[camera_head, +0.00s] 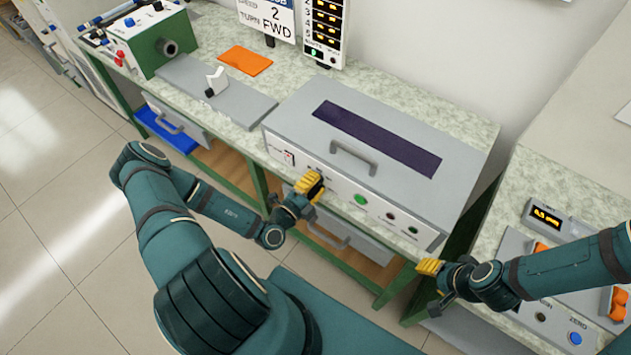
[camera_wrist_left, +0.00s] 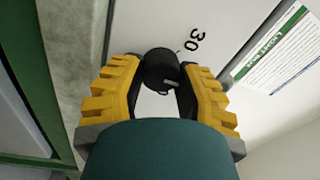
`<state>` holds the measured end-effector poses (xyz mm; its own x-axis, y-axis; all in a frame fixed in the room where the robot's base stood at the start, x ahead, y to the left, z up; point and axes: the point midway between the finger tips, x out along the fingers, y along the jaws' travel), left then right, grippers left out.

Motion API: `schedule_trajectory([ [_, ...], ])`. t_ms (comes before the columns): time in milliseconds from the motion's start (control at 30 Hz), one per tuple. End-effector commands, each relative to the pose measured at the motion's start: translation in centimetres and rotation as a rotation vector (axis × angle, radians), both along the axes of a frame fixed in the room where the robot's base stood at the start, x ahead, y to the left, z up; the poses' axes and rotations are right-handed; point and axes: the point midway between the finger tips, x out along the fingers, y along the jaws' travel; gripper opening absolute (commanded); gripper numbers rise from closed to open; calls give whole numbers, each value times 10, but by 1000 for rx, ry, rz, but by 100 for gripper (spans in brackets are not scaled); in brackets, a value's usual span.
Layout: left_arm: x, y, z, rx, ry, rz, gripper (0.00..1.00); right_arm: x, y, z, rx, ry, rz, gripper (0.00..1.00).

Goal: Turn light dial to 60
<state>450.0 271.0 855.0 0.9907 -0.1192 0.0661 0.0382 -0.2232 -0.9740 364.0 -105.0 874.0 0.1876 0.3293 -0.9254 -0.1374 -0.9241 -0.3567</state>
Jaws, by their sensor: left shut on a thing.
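The light dial is a small black knob (camera_wrist_left: 160,68) with a pale mark, on the white front panel of a grey box (camera_head: 285,112). In the left wrist view it sits between the two yellow fingers of my left gripper (camera_wrist_left: 162,88), which is shut on it. The number 30 (camera_wrist_left: 195,40) is printed beside the knob; the other numbers are hidden. In the head view my left gripper (camera_head: 310,185) is at the left part of the box front and hides the dial. My right gripper (camera_head: 429,268) is apart from the box, low at the right; its opening is unclear.
A green button (camera_head: 361,199) and darker round controls lie right of my left gripper on the panel. A switch (camera_head: 289,158) is to its left. A green machine (camera_head: 150,42) and an orange pad (camera_head: 245,60) stand farther back. Another bench with a display (camera_head: 546,217) is at right.

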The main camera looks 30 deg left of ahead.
Motion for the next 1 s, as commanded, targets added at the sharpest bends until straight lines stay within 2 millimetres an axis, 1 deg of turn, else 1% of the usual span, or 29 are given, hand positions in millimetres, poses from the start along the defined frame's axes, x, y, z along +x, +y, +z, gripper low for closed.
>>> schedule_trajectory([
  [233,1,0,2,-39,-2,1,0,0,0,1,0,0,0,47],
  [600,1,0,2,-41,-2,0,0,0,0,1,0,0,0,47],
  [633,1,0,2,-41,-2,0,43,0,0,1,0,0,0,47],
  [667,1,0,1,-41,-2,0,51,0,0,1,0,0,0,47],
  [1000,-1,0,0,-40,2,0,51,0,0,1,0,0,-1,47],
])
